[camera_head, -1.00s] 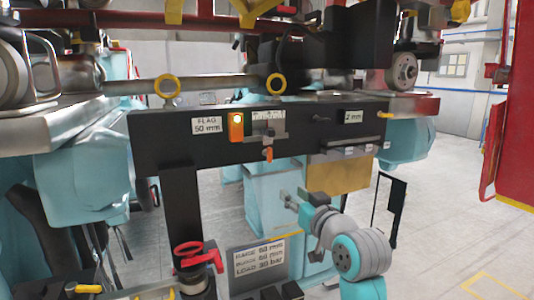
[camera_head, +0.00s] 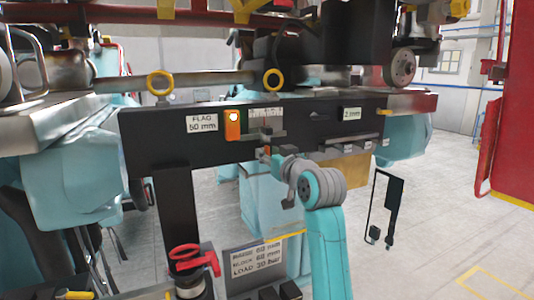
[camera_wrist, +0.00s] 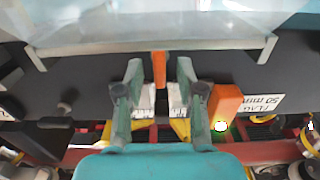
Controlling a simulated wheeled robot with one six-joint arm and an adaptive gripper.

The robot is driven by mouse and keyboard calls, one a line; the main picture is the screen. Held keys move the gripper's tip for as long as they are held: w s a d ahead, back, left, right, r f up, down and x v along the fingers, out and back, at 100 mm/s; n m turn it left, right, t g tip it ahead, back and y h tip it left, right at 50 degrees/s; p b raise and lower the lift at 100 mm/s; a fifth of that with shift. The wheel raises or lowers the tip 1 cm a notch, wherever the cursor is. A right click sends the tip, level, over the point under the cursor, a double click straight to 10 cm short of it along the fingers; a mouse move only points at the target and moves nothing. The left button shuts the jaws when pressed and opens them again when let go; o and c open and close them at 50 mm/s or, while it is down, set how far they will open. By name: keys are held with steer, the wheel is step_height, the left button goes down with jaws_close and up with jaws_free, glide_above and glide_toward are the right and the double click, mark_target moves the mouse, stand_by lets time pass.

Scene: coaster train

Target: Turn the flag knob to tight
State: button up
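The flag knob is a small orange piece under the scale on the dark beam. In the wrist view, the knob (camera_wrist: 159,66) stands between the tips of my two fingers, with a gap on both sides. My gripper (camera_wrist: 160,72) is open around it. In the head view, my gripper (camera_head: 268,155) reaches up to the knob from the lower right and mostly hides it. The white scale (camera_head: 266,113) with its grey slider sits just above. The "FLAG 50 mm" label (camera_head: 202,123) is on the beam to the left. I cannot read a "tight" mark.
An orange box (camera_head: 232,124) with a lit lamp sits left of the scale; it also shows in the wrist view (camera_wrist: 225,103). A "2 mm" label (camera_head: 350,114) is to the right. A red handwheel (camera_head: 194,258) stands below left.

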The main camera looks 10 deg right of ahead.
steer(key=shift+x, duration=0.9)
jaws_close()
